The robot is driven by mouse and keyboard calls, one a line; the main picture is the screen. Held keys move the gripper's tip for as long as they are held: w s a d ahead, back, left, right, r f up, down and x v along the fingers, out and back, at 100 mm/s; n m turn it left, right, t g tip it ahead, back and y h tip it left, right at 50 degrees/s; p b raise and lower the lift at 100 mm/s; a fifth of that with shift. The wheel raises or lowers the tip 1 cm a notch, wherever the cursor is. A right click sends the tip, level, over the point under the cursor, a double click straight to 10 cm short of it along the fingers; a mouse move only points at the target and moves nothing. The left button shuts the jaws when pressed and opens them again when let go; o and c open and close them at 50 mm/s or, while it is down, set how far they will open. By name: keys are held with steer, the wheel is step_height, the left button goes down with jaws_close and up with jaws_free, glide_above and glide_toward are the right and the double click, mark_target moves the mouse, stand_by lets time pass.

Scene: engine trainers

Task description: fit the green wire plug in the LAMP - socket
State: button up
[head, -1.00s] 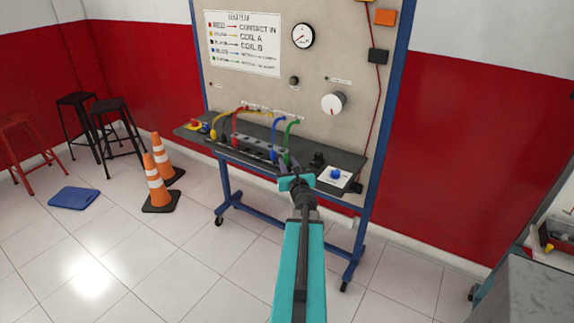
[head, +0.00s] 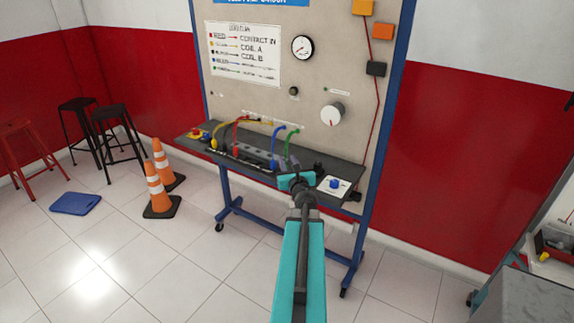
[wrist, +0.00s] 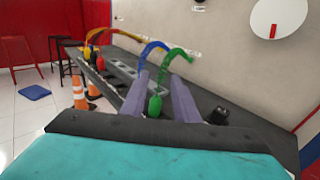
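The green wire (head: 291,138) arches from the panel's lower row down to the bench shelf. Its green plug (wrist: 155,105) shows in the wrist view between my two finger bars, with a gap on its right side. My gripper (wrist: 160,82) is open around or just short of the plug; I cannot tell the depth. In the head view, my gripper (head: 289,170) is at the shelf's front right and partly hides the plug's end. A grey socket block (head: 256,152) lies on the shelf. No LAMP - label is readable, so I cannot tell that socket apart.
Blue (head: 276,144), yellow (head: 215,138) and red (head: 236,140) wires stand to the left of the green one. Orange cones (head: 158,190) stand on the floor at left.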

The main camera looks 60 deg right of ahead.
steer(key=shift+r+p, duration=0.45)
steer(key=shift+r, duration=0.5)
steer(key=o, duration=0.5)
steer(key=shift+o, duration=0.2)
steer(key=shift+s+a, duration=0.1)
steer(key=shift+a, duration=0.05)
